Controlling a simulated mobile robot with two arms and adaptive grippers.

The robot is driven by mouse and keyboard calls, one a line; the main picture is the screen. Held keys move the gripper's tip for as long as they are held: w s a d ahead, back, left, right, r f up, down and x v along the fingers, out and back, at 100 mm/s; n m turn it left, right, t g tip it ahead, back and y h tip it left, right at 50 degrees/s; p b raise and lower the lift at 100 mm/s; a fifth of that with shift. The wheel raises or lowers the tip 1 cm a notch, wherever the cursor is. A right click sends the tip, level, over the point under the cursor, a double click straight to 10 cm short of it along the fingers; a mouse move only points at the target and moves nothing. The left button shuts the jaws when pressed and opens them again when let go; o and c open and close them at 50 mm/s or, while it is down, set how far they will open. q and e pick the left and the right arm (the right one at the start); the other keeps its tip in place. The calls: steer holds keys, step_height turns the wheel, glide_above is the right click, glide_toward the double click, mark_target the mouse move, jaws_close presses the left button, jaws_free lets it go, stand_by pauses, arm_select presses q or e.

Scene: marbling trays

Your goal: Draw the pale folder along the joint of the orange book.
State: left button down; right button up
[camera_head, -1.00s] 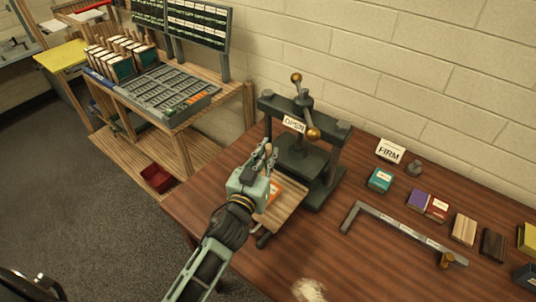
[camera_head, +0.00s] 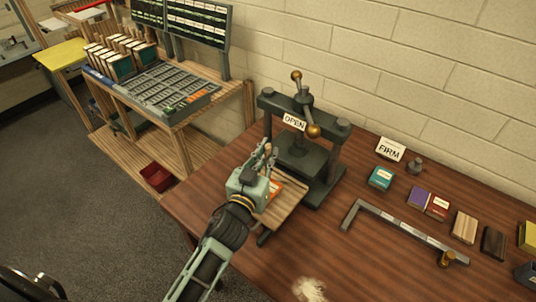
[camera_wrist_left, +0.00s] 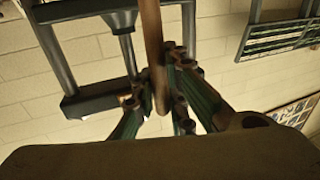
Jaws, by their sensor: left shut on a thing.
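The orange book (camera_head: 277,187) lies on a wooden board (camera_head: 287,207) in front of the black press. Only a small part of its cover shows, because my left gripper (camera_head: 267,156) covers the rest. My left gripper is over the book's left side and shut on a slim stick-like tool, which I take for the folder (camera_wrist_left: 153,45). In the left wrist view the tool stands upright between the fingers and looks brown in the shade. Whether its tip touches the book's joint is hidden. My right gripper is not in view.
The press (camera_head: 310,165) with an OPEN sign (camera_head: 293,122) stands close behind the board. To the right are a metal bar (camera_head: 395,227), a FIRM card (camera_head: 390,149) and several small books. A pale fuzzy thing (camera_head: 309,289) lies at the front edge.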

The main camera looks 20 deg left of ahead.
arm_select(q)
steer(key=shift+s+a, duration=0.1)
steer(key=shift+s, duration=0.05)
steer(key=shift+s, duration=0.2)
steer(key=shift+s+a, duration=0.1)
steer(key=shift+s, duration=0.05)
steer(key=shift+s+a+p, duration=0.1)
steer(key=shift+s+p, duration=0.2)
steer(key=shift+s+a, duration=0.1)
steer(key=shift+s, duration=0.05)
stand_by(0.4)
steer(key=shift+s, duration=0.25)
